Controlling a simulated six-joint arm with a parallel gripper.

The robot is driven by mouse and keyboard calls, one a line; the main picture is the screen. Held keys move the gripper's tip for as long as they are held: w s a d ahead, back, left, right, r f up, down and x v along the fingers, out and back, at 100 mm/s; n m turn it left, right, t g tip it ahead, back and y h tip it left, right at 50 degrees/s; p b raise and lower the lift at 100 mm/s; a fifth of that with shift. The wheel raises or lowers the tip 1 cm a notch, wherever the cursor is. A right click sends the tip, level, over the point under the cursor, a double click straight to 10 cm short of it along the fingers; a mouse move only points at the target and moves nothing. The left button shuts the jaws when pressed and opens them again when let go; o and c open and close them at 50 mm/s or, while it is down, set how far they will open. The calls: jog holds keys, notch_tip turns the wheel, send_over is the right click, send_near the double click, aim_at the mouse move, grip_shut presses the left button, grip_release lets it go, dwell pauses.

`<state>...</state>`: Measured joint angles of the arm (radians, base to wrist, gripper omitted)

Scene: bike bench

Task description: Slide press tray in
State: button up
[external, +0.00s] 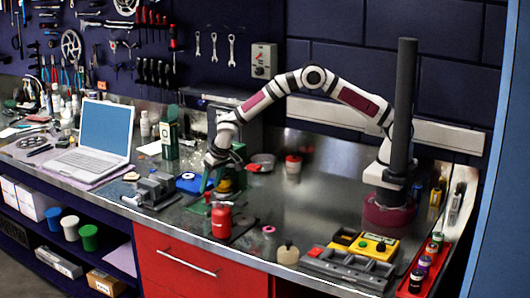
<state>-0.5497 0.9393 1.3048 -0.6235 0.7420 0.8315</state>
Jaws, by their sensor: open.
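A dark grey upright frame (250,128), which looks like the press, stands against the back wall, partly hidden behind my arm. I cannot make out its tray for sure; my wrist and small items cover the area in front of it. My gripper (207,186) points down just in front of the frame, low over the bench. Its fingers are small and partly lost among green and yellow items, and I see nothing held between them.
A red canister (221,222) stands just in front of my gripper. A blue item (189,183) and a grey vise (155,188) lie to its left, with a laptop (99,138) farther left. A yellow box (374,246) sits front right. The bench middle (330,190) is clear.

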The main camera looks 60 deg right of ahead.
jog(key=v, duration=1.3)
jog(key=shift+s+r, duration=0.15)
jog(key=shift+r, duration=0.15)
jog(key=s+d+r+m+g, duration=0.1)
jog(key=s+d+r, duration=0.15)
jog(key=d, duration=0.35)
jog(key=s+d+r+g, duration=0.1)
jog(key=s+d+r, duration=0.1)
jog(key=s+d, duration=0.3)
jog(key=s+d+m+g+y, duration=0.1)
jog(key=s+d, duration=0.4)
jog(key=s, duration=0.7)
jog(key=s+d+m+g+y, duration=0.1)
jog(key=s+d, duration=0.4)
jog(key=s, duration=0.8)
jog(key=shift+s+d+f+m+g, duration=0.2)
jog(key=shift+d+f+m+g, duration=0.1)
jog(key=shift+d+f+m, duration=0.1)
jog(key=shift+o, duration=0.2)
